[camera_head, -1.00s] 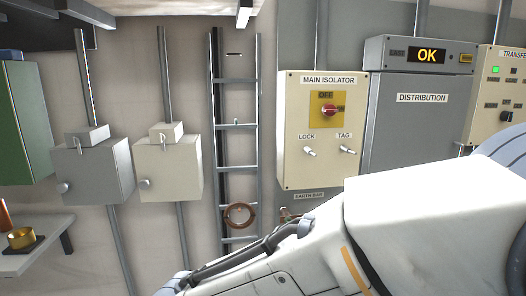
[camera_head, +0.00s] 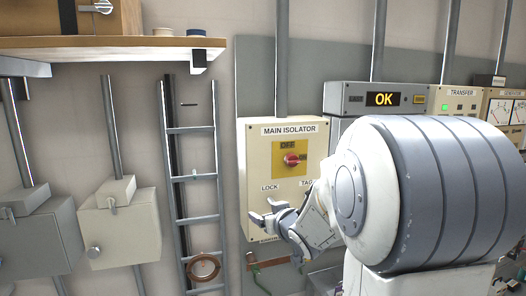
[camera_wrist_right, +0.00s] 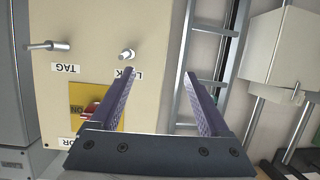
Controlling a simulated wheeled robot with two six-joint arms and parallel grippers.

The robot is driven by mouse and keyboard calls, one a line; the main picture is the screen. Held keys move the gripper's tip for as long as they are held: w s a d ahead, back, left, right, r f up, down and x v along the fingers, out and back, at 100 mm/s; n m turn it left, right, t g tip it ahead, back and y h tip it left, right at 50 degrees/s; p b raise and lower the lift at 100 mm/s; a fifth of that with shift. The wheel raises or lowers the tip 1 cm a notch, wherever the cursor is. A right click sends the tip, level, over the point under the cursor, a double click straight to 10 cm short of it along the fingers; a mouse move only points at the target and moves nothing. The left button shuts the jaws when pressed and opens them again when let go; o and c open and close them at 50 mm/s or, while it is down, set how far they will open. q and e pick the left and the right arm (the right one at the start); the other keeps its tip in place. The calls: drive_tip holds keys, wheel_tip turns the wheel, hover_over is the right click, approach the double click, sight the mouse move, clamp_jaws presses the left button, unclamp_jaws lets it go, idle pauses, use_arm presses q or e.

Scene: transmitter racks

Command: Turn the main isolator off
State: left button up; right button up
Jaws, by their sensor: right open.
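The cream MAIN ISOLATOR box (camera_head: 258,190) is on the wall panel, centre of the head view. Its red knob (camera_head: 291,160) sits on a yellow plate (camera_head: 280,172), with OFF above; its handle seems to point right. My right gripper (camera_head: 262,212) is open and empty, in front of the box's lower part, below the knob. In the wrist view, the box is upside down and the gripper (camera_wrist_right: 157,90) spans the box's side edge. The red knob (camera_wrist_right: 92,108) is partly hidden behind the gripper. The LOCK peg (camera_wrist_right: 128,54) is near one finger. My left gripper is out of view.
A cable ladder (camera_head: 192,180) stands left of the isolator, with a coil (camera_head: 204,267) low on it. Two small wall boxes are further left, under a wooden shelf (camera_head: 110,45). A TAG peg (camera_wrist_right: 48,46) projects from the isolator. My right arm hides much of the distribution cabinet.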

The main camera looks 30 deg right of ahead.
sight(295, 163)
drive_tip(key=s+d+r+m+t+h+p, duration=0.1)
drive_tip(key=s+d+r+t+h+p, duration=0.2)
drive_tip(key=d+r, duration=0.75)
drive_tip(key=shift+y, duration=0.7)
drive_tip(key=p+x, duration=0.1)
drive_tip(key=x, duration=0.2)
drive_tip(key=p+x, duration=0.1)
drive_tip(key=x, duration=0.1)
drive_tip(key=p+x, duration=0.2)
drive_tip(key=x, duration=0.1)
drive_tip(key=shift+w+d+f, duration=0.15)
drive_tip(key=shift+w+d, duration=0.05)
drive_tip(key=shift+d, duration=0.2)
drive_tip(key=shift+w+d+f, duration=0.1)
drive_tip(key=shift+w+d, duration=0.05)
drive_tip(key=shift+w, duration=0.35)
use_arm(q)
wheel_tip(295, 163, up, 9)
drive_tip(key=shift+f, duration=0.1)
use_arm(e)
clamp_jaws()
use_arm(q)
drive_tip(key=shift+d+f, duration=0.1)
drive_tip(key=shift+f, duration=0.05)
